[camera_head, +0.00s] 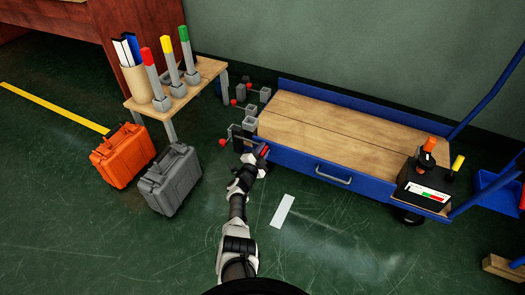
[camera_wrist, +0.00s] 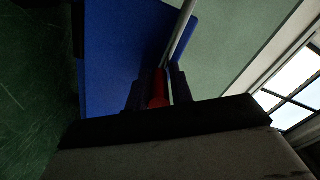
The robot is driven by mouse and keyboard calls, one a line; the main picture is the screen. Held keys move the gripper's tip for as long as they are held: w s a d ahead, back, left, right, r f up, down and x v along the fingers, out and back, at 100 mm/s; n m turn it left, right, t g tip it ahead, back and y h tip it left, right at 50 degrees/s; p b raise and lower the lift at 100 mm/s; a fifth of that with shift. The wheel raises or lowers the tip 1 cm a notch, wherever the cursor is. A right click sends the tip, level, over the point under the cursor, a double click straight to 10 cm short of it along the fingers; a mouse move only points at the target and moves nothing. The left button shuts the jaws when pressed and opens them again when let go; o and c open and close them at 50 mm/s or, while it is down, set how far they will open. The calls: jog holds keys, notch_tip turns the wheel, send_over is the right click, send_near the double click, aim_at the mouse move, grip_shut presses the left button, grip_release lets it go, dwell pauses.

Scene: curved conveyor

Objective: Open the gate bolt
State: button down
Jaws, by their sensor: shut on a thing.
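My gripper (camera_head: 262,153) is at the front left corner of the blue cart (camera_head: 310,165), at the end of my outstretched arm. In the wrist view, its two dark fingers (camera_wrist: 159,84) are closed around a red handle (camera_wrist: 158,92), which looks like the bolt's grip. The red handle also shows as a small red patch (camera_head: 264,150) in the head view. A blue panel (camera_wrist: 125,50) and a thin grey rod (camera_wrist: 182,32) are just beyond the fingers. The rest of the bolt and any gate are hidden or too dark to tell.
Grey brackets with red knobs (camera_head: 222,142) stand left of the cart. A wooden table (camera_head: 205,72) with coloured-top posts, an orange case (camera_head: 122,155) and a grey case (camera_head: 171,179) are further left. A control box (camera_head: 424,185) sits at the cart's right. Floor in front is mostly clear.

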aim_at(275, 148)
jog(key=s+d, duration=0.1)
jog(key=s+d+p, duration=0.1)
jog(key=d, duration=0.1)
jog(key=shift+d, duration=0.2)
jog(key=c, duration=1.3)
grip_release()
jog(key=shift+f, duration=0.1)
jog(key=shift+a, duration=0.1)
